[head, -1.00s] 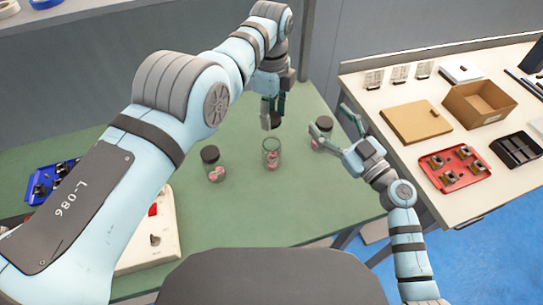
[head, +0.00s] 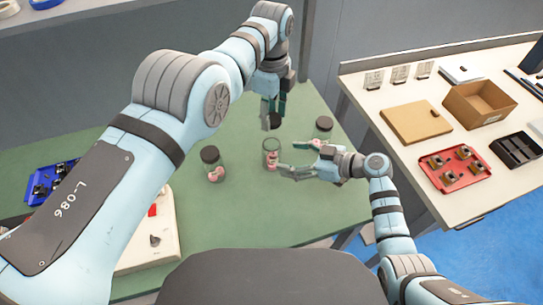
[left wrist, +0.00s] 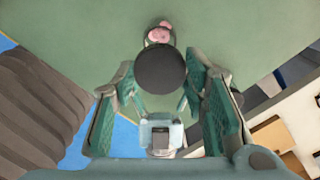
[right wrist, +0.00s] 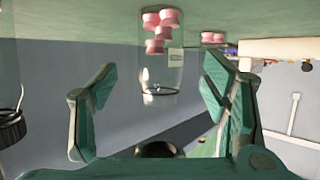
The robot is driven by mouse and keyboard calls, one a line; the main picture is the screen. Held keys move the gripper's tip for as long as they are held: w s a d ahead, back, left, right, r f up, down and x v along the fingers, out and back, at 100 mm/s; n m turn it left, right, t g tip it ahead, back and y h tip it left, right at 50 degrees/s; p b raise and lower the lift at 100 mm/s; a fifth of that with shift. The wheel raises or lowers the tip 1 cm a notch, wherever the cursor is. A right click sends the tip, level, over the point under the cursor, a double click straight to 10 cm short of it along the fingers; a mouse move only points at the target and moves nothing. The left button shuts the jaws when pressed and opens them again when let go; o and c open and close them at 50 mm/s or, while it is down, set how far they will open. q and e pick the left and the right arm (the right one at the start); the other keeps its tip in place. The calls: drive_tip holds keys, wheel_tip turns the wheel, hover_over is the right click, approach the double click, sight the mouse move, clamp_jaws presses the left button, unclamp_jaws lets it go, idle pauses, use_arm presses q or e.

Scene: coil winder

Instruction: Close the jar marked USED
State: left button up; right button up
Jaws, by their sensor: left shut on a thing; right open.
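An open clear jar (head: 271,154) with pink pieces inside stands on the green table between two lidded jars. It also shows upside down in the right wrist view (right wrist: 160,75), with a small label too small to read. My left gripper (head: 273,110) is shut on a black lid (left wrist: 160,70) and holds it above and slightly behind the open jar. My right gripper (head: 290,160) is open and low, just right of the open jar. In the right wrist view the jar shows between its spread fingers; contact is not visible.
A black-lidded jar (head: 212,163) stands to the left and another (head: 322,128) to the right, behind my right gripper. A blue tray (head: 45,185) and a cream box with a knob (head: 150,240) are at left. The side table holds a cardboard box (head: 480,104) and red tray (head: 455,168).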

sight(280, 156)
drive_tip(key=x, duration=0.7)
drive_tip(key=shift+w+a, duration=0.1)
drive_tip(key=shift+a, duration=0.05)
clamp_jaws()
use_arm(q)
wheel_tip(280, 156, down, 5)
idle(0.3)
idle(0.4)
